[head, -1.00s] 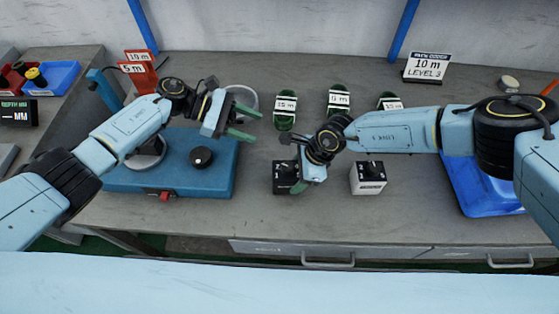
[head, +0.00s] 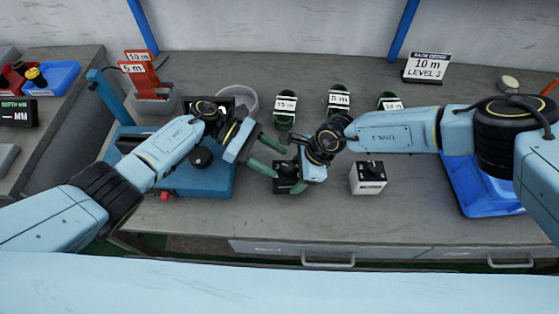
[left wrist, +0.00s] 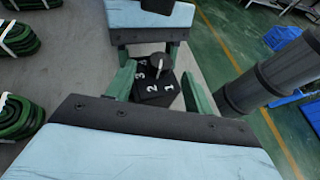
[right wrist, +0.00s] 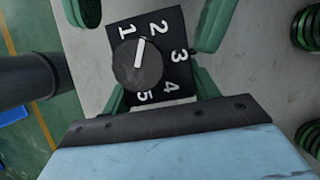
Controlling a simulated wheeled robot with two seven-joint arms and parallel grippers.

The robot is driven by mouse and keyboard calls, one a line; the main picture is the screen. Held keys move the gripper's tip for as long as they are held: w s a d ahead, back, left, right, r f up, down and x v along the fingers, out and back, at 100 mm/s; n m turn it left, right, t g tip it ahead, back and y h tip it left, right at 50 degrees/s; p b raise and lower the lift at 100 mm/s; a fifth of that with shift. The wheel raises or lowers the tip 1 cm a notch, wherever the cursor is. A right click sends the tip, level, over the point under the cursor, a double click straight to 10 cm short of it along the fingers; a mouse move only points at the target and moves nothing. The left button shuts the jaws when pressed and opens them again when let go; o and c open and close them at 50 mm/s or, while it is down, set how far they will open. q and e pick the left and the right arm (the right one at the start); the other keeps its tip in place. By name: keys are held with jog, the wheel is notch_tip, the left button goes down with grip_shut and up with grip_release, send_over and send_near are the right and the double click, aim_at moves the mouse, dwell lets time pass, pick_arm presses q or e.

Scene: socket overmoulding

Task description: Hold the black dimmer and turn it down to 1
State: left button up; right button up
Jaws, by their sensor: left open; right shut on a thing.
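The black dimmer (head: 284,186) stands on the bench and is partly covered by my right gripper (head: 299,180). In the right wrist view its round knob (right wrist: 138,68) shows on the numbered face, with its white pointer between 1 and 2. My right gripper is shut on the dimmer's body, its green fingers at the sides. My left gripper (head: 271,157) is open and close to the dimmer from the left. In the left wrist view its fingers are on either side of the dimmer (left wrist: 155,88); I cannot tell whether they touch it.
A white dimmer box (head: 368,181) stands just right. Green cable coils (head: 286,119) lie behind. A blue machine (head: 210,182) with a black knob is at left under my left arm. A blue tray (head: 478,195) is at right. The bench front is clear.

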aim_at(282, 170)
pick_arm(q)
jog(key=shift+x, duration=1.2)
jog(key=c, duration=1)
jog(key=n+t, duration=0.1)
jog(key=t, duration=0.1)
jog(key=s+n+t, duration=0.1)
jog(key=n+t, duration=0.1)
jog(key=shift+a+f+h, duration=0.1)
jog(key=shift+a+h, duration=0.05)
jog(key=shift+h, duration=0.15)
jog(key=n+t, duration=0.2)
jog(key=n+t+y, duration=0.1)
jog(key=n+t, duration=0.1)
jog(key=s+n+t, duration=0.1)
jog(key=n+t, duration=0.1)
pick_arm(e)
jog(key=shift+a, duration=0.1)
pick_arm(q)
jog(key=shift+t+y, duration=0.3)
jog(key=shift+w, duration=0.1)
